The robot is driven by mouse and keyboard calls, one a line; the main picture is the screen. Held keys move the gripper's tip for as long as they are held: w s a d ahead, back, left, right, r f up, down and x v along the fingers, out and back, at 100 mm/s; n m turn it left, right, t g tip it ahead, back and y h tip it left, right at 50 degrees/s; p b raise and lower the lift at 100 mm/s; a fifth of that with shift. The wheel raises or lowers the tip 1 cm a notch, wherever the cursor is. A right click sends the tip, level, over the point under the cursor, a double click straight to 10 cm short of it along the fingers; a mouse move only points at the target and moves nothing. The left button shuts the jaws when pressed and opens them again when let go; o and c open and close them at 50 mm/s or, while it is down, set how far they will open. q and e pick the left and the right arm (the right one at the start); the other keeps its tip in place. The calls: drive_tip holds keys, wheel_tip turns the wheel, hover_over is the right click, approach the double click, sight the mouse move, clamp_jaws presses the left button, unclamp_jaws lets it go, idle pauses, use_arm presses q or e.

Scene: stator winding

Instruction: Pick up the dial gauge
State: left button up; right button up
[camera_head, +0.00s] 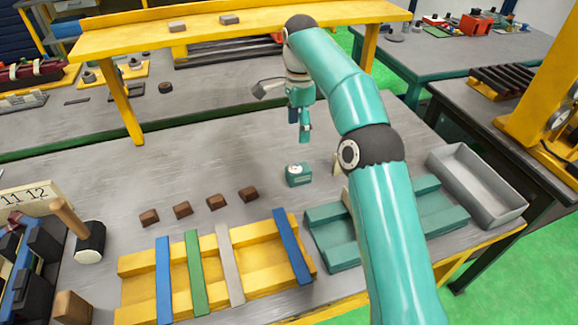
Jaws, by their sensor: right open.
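The dial gauge (299,176) is a small teal block with a round white face on top. It sits on the grey workbench near the middle of the view, left of my teal right arm. My right gripper (300,128) hangs above and behind the gauge, pointing down. It is open, and nothing shows between its fingers. A gap shows between its fingertips and the gauge. My left gripper is not in view.
Several brown blocks (183,209) lie left of the gauge. A yellow rack (135,264) with coloured strips is in front, beside a teal tray (334,256). A grey bin (478,186) stands right. A yellow shelf (130,37) spans the back. A mallet (89,242) stands left.

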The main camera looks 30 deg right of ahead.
drive_tip(key=b, duration=0.4)
approach(299, 169)
wheel_tip(299, 169, down, 6)
drive_tip(key=shift+w+a+r, duration=0.15)
drive_tip(key=shift+r, duration=0.1)
drive_tip(key=shift+f, duration=2.95)
drive_tip(key=c, duration=1.2)
